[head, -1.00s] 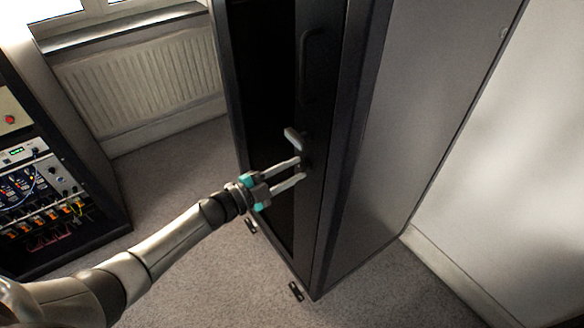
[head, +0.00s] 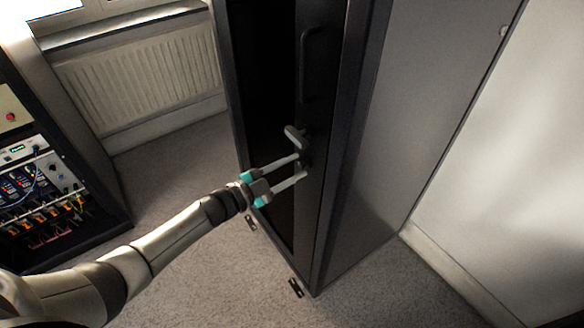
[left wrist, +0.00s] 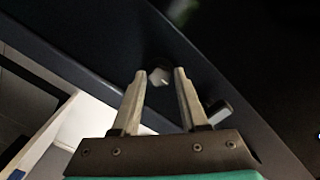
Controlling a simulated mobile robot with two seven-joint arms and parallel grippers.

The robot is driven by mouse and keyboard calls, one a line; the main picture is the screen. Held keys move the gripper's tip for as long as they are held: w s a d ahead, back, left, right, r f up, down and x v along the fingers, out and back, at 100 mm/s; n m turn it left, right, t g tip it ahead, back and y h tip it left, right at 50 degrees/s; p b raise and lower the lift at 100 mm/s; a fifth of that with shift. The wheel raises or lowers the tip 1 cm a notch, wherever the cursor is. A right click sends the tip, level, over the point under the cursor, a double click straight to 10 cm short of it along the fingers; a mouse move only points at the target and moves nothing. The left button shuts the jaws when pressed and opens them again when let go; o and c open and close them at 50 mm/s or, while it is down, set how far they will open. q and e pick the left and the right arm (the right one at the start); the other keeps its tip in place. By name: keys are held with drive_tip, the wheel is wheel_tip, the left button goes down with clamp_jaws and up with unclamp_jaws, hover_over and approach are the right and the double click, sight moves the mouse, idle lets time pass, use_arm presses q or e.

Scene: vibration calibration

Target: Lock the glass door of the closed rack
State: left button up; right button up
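The closed rack (head: 337,190) is a tall black cabinet in the middle of the head view, with its narrow dark glass door (head: 268,110) shut. A grey lever (head: 295,137) sticks out of the door frame below a black bar handle (head: 308,60). My left gripper (head: 301,166) is open at the door frame, just below the lever. In the left wrist view a small light knob (left wrist: 160,76) shows between the tips of the left gripper (left wrist: 160,72), with a gap to the finger on each side. A grey block, possibly the lever (left wrist: 219,110), lies right of the fingers. My right gripper is not in view.
An open rack with wired equipment (head: 38,190) stands at the left. A radiator (head: 140,80) is under the window behind. A pale wall (head: 500,180) is at the right. Carpet (head: 175,165) between the racks is clear.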

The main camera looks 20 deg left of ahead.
use_arm(q)
drive_tip(key=shift+o, duration=1.4)
drive_tip(key=p+v, duration=0.1)
drive_tip(key=v, duration=1.4)
drive_tip(key=shift+a, duration=0.1)
drive_tip(key=s+a+f+n+g+y, duration=0.2)
drive_tip(key=s+f+n+y, duration=0.3)
drive_tip(key=f, duration=0.7)
drive_tip(key=s+a+f+n+g+y, duration=0.15)
drive_tip(key=s+f+n+y, duration=0.3)
drive_tip(key=f, duration=0.75)
drive_tip(key=s+d+f+n+g, duration=0.1)
drive_tip(key=s+d+f+g, duration=0.2)
drive_tip(key=s, duration=0.5)
drive_tip(key=s+d+f+n+g+y, duration=0.1)
drive_tip(key=s+d+f+n+g, duration=0.1)
drive_tip(key=s+f, duration=0.4)
drive_tip(key=s+d+f+n+g+b, duration=0.1)
drive_tip(key=s+d+f+g, duration=0.3)
drive_tip(key=s, duration=0.7)
drive_tip(key=shift+f+g, duration=0.3)
drive_tip(key=shift+g, duration=0.05)
